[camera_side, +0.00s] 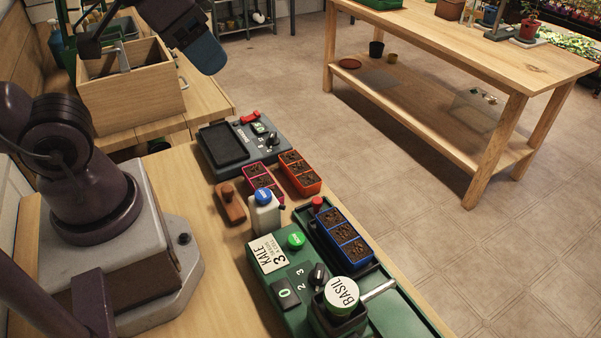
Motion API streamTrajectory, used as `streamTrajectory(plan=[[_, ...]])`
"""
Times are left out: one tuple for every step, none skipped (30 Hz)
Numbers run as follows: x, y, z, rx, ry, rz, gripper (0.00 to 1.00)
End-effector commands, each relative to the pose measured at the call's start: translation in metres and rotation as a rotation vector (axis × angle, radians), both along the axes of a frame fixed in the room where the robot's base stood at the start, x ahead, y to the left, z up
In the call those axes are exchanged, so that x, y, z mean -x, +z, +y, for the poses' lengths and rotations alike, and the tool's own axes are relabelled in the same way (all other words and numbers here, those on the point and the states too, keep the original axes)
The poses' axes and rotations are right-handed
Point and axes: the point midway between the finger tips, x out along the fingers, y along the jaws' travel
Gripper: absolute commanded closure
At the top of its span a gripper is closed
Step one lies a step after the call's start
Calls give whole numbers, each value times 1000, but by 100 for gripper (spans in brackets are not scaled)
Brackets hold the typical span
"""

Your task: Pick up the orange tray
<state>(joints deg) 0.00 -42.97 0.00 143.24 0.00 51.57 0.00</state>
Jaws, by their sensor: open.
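The orange tray (310,188) has a row of soil-filled cells and lies on the wooden bench at the middle of the view. It is just right of a pink tray (277,196) of the same kind, with only a narrow gap. My gripper (102,47) seems to show only in part at the upper left, dark, over a wooden box and far from the orange tray. It is open, and nothing shows held in it. Its exact fingertips are hard to make out.
A grey device (215,137) with a red part stands behind the trays. A white bottle (266,217) with a blue cap and a brown wooden-looking block (229,207) stand in front. A green device (271,290) holds a blue tray (367,254). The bench's right edge is close by.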

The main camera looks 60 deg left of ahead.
Motion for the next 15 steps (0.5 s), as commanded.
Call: streamTrajectory(plan=[[0, 0, 0, 0, 0, 0, 37], [0, 0, 0, 0, 0, 0, 30], [0, 0, 0, 0, 0, 0, 21], [0, 0, 0, 0, 0, 0, 19], [0, 0, 0, 0, 0, 0, 19], [0, 0, 0, 0, 0, 0, 19], [0, 0, 0, 0, 0, 0, 19], [0, 0, 0, 0, 0, 0, 19], [0, 0, 0, 0, 0, 0, 19], [0, 0, 0, 0, 0, 0, 19], [0, 0, 0, 0, 1, 0, 19], [0, -1, 2, 0, 8, 5, 19], [-1, -3, 2, 0, 13, 16, 19], [-2, -6, 3, 0, 17, 31, 19], [-3, -12, 5, -1, 24, 60, 19]])
